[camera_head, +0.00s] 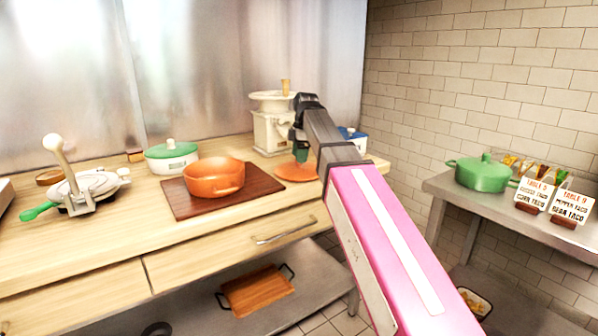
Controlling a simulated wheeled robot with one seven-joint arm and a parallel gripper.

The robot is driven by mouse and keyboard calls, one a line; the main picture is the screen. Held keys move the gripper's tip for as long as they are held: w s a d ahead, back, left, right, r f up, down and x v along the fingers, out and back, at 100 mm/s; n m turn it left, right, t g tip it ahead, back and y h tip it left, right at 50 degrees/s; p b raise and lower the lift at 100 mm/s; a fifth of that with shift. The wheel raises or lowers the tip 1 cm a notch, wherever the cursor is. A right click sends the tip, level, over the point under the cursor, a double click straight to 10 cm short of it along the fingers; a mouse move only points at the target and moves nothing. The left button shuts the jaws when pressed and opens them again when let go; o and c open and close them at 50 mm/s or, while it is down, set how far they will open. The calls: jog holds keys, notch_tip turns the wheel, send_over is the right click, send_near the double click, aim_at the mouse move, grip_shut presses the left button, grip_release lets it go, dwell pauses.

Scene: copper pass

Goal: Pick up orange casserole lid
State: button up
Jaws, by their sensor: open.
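The orange casserole lid (294,173) lies on the wooden counter, to the right of the brown board. My gripper (300,152) is just above the lid, near its middle, and my pink arm reaches in from the lower right. The fingers are small and partly hidden by the arm, and I see nothing held in them. I cannot tell whether they touch the lid. The orange casserole pot (213,180) stands uncovered on the brown board (182,207).
A cream grinder (270,132) stands close behind the lid. A white pot with a green lid (171,157) and a press with a green handle (80,190) are on the left. A green pot (483,174) and table signs (534,195) stand on the right side table.

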notch_tip(320, 180, down, 2)
jog(key=shift+a+f, duration=0.15)
jog(key=shift+f, duration=0.05)
jog(key=c, duration=1)
jog(key=shift+c, duration=0.2)
jog(key=shift+r, duration=0.1)
